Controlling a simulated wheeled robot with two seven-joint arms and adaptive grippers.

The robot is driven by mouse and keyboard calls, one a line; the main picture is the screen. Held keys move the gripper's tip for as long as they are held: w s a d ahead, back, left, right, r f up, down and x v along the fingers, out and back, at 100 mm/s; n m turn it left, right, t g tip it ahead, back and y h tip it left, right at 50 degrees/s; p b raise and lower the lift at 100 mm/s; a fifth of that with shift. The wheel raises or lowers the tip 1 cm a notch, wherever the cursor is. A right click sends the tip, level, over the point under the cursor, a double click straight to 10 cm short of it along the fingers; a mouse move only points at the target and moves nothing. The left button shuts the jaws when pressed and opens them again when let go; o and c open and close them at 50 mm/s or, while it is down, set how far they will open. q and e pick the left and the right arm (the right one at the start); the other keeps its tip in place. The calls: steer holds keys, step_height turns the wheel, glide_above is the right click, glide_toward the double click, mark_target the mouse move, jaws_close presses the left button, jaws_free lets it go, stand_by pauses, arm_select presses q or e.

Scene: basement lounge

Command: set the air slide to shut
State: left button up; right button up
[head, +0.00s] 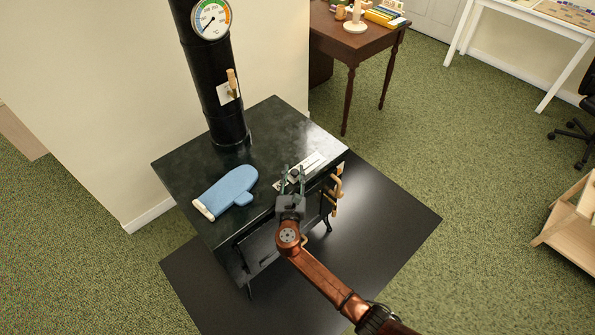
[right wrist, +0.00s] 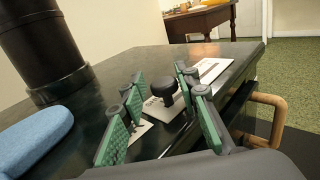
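The air slide is a pale plate (head: 313,160) with a dark knob (head: 293,174), set on the black stove top near its right front edge. In the right wrist view the plate (right wrist: 212,68) runs away from me, and the black round-topped knob (right wrist: 163,87) stands up between my fingers. My right gripper (head: 293,170) is open, its two green-padded fingers on either side of the knob. In the right wrist view a gap shows between the gripper (right wrist: 160,82) pads and the knob. My left gripper is out of view.
A blue oven mitt (head: 228,190) lies on the stove top (head: 188,160), left of the slide. The black flue pipe (head: 205,80) has a gauge (head: 211,18) and a wooden-handled lever (head: 232,82). Tan handles (head: 337,190) stick out at the stove's right side.

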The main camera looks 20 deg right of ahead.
steer(key=shift+o, duration=1.1)
steer(key=shift+w, duration=0.1)
steer(key=shift+d, duration=0.1)
steer(key=shift+s, duration=0.35)
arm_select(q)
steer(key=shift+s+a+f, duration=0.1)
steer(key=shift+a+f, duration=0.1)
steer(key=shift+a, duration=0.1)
arm_select(e)
steer(key=v, duration=1.1)
steer(key=shift+s, duration=0.15)
